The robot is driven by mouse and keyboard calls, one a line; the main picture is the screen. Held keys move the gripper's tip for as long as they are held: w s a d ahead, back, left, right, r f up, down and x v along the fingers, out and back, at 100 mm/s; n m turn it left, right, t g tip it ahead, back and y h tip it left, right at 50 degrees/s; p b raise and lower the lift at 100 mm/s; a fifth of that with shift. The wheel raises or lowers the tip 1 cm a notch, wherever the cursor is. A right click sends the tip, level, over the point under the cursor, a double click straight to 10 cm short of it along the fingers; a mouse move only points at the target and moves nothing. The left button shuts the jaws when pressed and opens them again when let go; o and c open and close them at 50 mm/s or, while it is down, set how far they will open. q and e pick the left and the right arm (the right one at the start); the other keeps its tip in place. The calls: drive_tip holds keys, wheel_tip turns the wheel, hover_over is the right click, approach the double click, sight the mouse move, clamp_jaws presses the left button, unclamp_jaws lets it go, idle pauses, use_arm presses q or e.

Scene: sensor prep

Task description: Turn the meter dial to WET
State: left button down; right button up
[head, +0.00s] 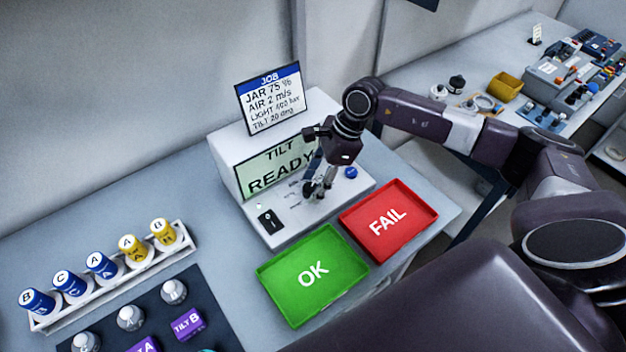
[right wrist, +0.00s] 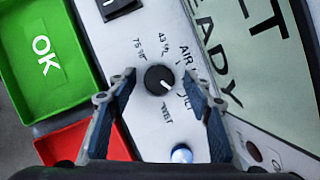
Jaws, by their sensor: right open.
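The meter (head: 225,165) is a white box with a sloped front panel; its screen (head: 277,166) reads TILT READY. The dial (right wrist: 160,80) is a round black knob on that panel, with small printed labels around it. Two labels look like 75 % and 43 %; the others are hard to read, and I cannot tell which one the pointer faces. My right gripper (head: 319,188) is over the panel and hides the dial in the head view. In the right wrist view its open fingers (right wrist: 160,82) stand either side of the dial, with gaps visible. My left gripper is not in view.
A blue button (head: 351,172) and a black switch (head: 271,222) are on the same panel. A green OK tray (head: 335,237) and red FAIL tray (head: 425,207) lie in front. A rack (head: 185,238) of labelled jars stands left. A job card (head: 270,98) stands on top.

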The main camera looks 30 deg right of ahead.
drive_tip(key=shift+f, duration=0.15)
drive_tip(key=c, duration=1.2)
drive_tip(key=shift+o, duration=0.2)
